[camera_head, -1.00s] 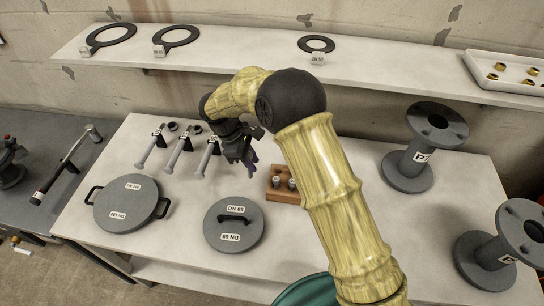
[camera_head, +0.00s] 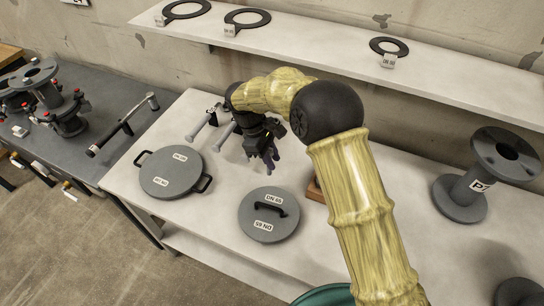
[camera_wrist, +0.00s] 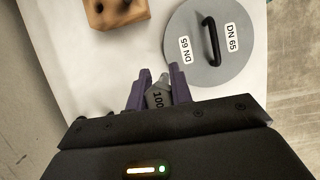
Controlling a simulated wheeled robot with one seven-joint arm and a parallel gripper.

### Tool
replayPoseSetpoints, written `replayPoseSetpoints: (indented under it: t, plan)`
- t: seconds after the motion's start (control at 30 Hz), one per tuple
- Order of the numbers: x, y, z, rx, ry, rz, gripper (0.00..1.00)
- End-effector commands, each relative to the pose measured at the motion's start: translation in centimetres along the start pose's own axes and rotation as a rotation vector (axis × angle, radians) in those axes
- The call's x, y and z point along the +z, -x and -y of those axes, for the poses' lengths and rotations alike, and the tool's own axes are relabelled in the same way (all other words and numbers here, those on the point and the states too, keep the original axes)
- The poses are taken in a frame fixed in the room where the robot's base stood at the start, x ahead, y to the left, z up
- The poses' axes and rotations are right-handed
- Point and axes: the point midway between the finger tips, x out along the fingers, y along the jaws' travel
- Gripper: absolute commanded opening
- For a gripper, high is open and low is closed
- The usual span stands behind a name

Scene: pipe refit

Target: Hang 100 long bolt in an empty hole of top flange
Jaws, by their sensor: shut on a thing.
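The long bolt (camera_wrist: 158,97), a grey piece marked 100, is between the purple fingers of my gripper (camera_wrist: 154,84) in the wrist view. My gripper is shut on it; the fingers hide part of it. In the head view my gripper (camera_head: 268,158) hangs above the white table, behind the DN 65 lid. At the far left, a flanged assembly stands on the grey bench, with a round top flange (camera_head: 36,74) bearing red-tipped pieces. Which of its holes are empty is too small to tell.
Two grey bolts (camera_head: 200,126) lie behind the large handled lid (camera_head: 171,173). The DN 65 lid (camera_head: 268,215) lies in front of my gripper. A long wrench (camera_head: 122,125) lies on the grey bench (camera_head: 105,98). A flanged spool (camera_head: 478,180) stands right.

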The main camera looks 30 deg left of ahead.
Motion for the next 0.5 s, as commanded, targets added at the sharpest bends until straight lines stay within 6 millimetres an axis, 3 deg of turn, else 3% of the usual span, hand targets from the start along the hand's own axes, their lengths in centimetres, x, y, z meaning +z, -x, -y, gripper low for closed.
replayPoseSetpoints:
  t: [0.5]
  plan:
    - [0.8, 1.7, -0.1, 0.000, -0.002, -0.001, 0.00]
